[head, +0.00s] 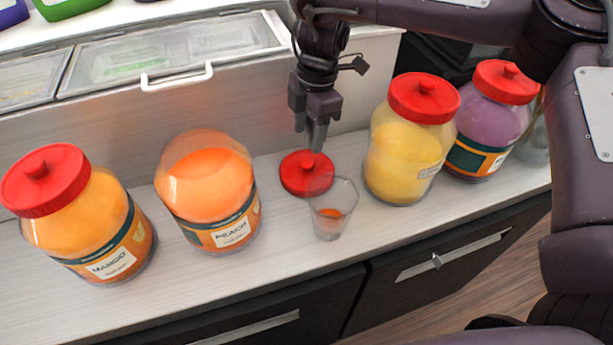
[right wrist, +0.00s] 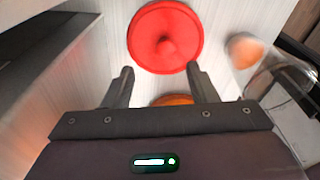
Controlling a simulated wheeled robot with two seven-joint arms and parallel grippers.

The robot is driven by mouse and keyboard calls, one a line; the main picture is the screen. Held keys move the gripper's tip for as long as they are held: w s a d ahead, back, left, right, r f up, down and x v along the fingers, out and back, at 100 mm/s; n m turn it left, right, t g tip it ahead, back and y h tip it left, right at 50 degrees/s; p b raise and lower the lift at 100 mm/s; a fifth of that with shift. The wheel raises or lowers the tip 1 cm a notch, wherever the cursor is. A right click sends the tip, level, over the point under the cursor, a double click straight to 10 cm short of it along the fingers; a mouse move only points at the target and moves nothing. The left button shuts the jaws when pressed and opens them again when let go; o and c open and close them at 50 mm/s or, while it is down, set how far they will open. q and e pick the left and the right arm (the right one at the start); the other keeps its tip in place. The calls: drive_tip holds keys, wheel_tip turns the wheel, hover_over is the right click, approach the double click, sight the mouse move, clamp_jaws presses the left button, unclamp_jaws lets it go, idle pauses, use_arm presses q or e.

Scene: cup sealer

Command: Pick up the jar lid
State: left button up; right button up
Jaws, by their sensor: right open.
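A red jar lid (head: 306,174) with a round knob lies on the counter, between the open peach jar and a clear cup. It also shows in the right wrist view (right wrist: 165,37), ahead of the fingertips. My right gripper (head: 317,142) is above the lid, pointing down, open and empty, with its fingers (right wrist: 162,80) apart. The peach jar (head: 206,180) has no lid on it and holds orange contents. The clear cup (head: 332,210) has a little orange stuff at its bottom and stands just in front of the lid. My left gripper is not in view.
A mango jar (head: 80,215) stands at the left, and a yellow jar (head: 408,140) and a purple jar (head: 490,125) at the right, all with red lids. A cabinet with a glass top (head: 180,55) and white handle is behind. The counter (head: 285,250) is clear in front of the peach jar.

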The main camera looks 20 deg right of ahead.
sight(307, 163)
drive_tip(key=shift+s+a+f+p, duration=0.15)
drive_tip(key=shift+f+p, duration=0.2)
drive_tip(key=shift+f, duration=0.5)
drive_tip(key=f, duration=0.1)
drive_tip(key=f+p, duration=0.1)
drive_tip(key=f, duration=0.1)
drive_tip(key=f+p, duration=0.1)
drive_tip(key=shift+s+a+f, duration=0.1)
drive_tip(key=shift+s+f, duration=0.15)
drive_tip(key=shift+s, duration=0.1)
drive_tip(key=shift+f, duration=0.4)
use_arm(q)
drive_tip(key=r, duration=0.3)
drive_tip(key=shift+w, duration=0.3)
use_arm(e)
drive_tip(key=shift+c, duration=0.2)
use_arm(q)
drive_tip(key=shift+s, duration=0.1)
use_arm(e)
drive_tip(key=c, duration=1)
